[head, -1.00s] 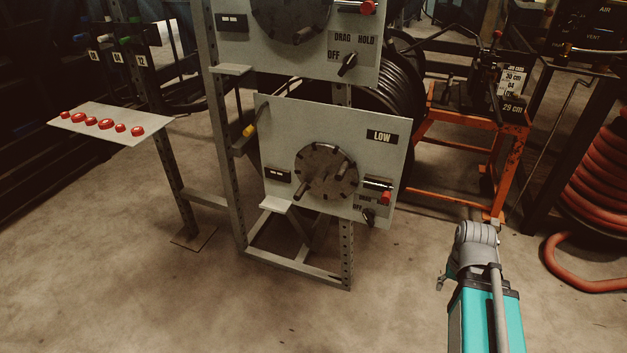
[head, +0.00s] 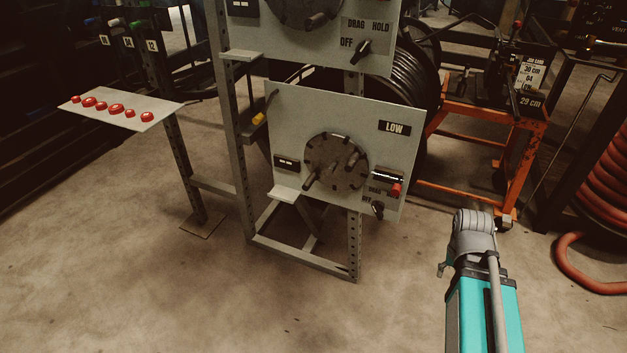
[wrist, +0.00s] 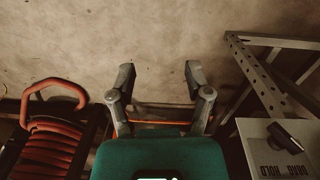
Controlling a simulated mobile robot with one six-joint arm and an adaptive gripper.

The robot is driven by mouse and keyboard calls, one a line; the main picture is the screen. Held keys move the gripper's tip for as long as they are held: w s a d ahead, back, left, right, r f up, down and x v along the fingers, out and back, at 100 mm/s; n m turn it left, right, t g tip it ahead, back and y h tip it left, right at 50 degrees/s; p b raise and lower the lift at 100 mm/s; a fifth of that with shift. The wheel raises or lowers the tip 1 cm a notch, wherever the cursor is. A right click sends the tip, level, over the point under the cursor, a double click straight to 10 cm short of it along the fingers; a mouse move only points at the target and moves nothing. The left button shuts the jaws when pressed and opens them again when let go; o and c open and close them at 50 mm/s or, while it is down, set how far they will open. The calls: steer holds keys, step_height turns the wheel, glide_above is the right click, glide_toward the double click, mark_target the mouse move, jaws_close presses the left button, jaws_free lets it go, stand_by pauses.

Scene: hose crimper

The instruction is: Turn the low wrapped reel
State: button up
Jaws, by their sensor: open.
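The low panel (head: 300,115) is a grey plate marked LOW, near the middle of the head view. It carries a dark round disc (head: 345,150) with pegs sticking out of its face. Right of the disc is a silver plunger with a red knob (head: 395,190), and below it a small black DRAG/HOLD/OFF switch (head: 377,208). The wrapped reel behind this plate is mostly hidden. My gripper (wrist: 159,80) is open and empty in the wrist view, above bare floor. In the head view my arm is at the lower right, apart from the panel.
An upper panel (head: 290,45) with its own disc and switch sits above. A small shelf (head: 130,110) with several red buttons stands left. An orange stand (head: 490,125) is behind right, and a red hose coil (head: 607,185) at the far right. The front floor is clear.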

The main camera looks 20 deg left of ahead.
steer(key=w+a+f+m+t+h+b, duration=0.1)
steer(key=w+a+f+t+h+b, duration=0.1)
steer(key=w+a+t+h+b, duration=0.5)
steer(key=t+y+b, duration=0.6)
steer(key=t+y, duration=0.1)
steer(key=t, duration=0.4)
glide_toward(314, 175)
steer(key=s+a, duration=0.1)
steer(key=s, duration=0.4)
steer(key=shift+w+a+f+n, duration=0.1)
steer(key=shift+a+f+n, duration=0.05)
steer(key=shift+f+n, duration=0.2)
steer(key=shift+w, duration=0.1)
steer(key=w, duration=0.9)
steer(key=w+d, duration=0.1)
steer(key=w, duration=0.3)
steer(key=shift+w, duration=0.35)
jaws_close()
